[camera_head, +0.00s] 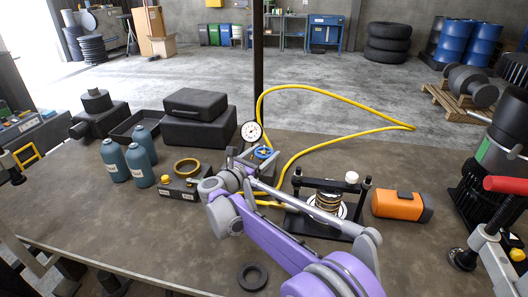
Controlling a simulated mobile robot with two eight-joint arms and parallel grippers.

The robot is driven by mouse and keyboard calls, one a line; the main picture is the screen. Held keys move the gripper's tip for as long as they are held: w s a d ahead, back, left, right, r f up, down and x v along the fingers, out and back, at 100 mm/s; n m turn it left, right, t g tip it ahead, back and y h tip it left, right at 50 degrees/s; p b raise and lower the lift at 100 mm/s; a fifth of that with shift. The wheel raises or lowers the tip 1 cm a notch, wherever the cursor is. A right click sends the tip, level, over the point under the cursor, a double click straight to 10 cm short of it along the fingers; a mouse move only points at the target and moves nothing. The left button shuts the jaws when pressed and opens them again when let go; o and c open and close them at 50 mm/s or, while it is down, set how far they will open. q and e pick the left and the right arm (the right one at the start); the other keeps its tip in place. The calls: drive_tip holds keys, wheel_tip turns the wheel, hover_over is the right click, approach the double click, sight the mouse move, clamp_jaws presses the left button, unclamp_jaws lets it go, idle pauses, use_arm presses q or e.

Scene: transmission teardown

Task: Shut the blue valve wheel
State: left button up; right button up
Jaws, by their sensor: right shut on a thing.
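The blue valve wheel (264,152) is small and sits near the middle of the workbench, at the gauge and the yellow hose. My right arm reaches in from the lower right. My right gripper (256,158) is at the wheel and shut on it; its fingers are small here and partly hidden by my own wrist. A round white pressure gauge (251,131) stands just behind the wheel. The fitting under the wheel is mostly hidden by my arm. My left gripper does not show.
A yellow hose (340,92) loops behind the wheel. A black press frame (325,184) with a coil spring and an orange case (397,205) stand to the right. Blue-grey bottles (114,160) and black cases (194,118) stand left.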

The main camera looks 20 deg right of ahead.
drive_tip(key=shift+m+g+h+p, duration=0.55)
drive_tip(key=shift+m+g+h, duration=0.25)
drive_tip(key=shift+m+g, duration=0.65)
drive_tip(key=shift+n+g, duration=0.25)
drive_tip(key=o, duration=1.2)
drive_tip(key=v, duration=1)
drive_tip(key=shift+s+a+b, duration=0.15)
drive_tip(key=shift+a+b, duration=0.15)
drive_tip(key=shift+a, duration=0.1)
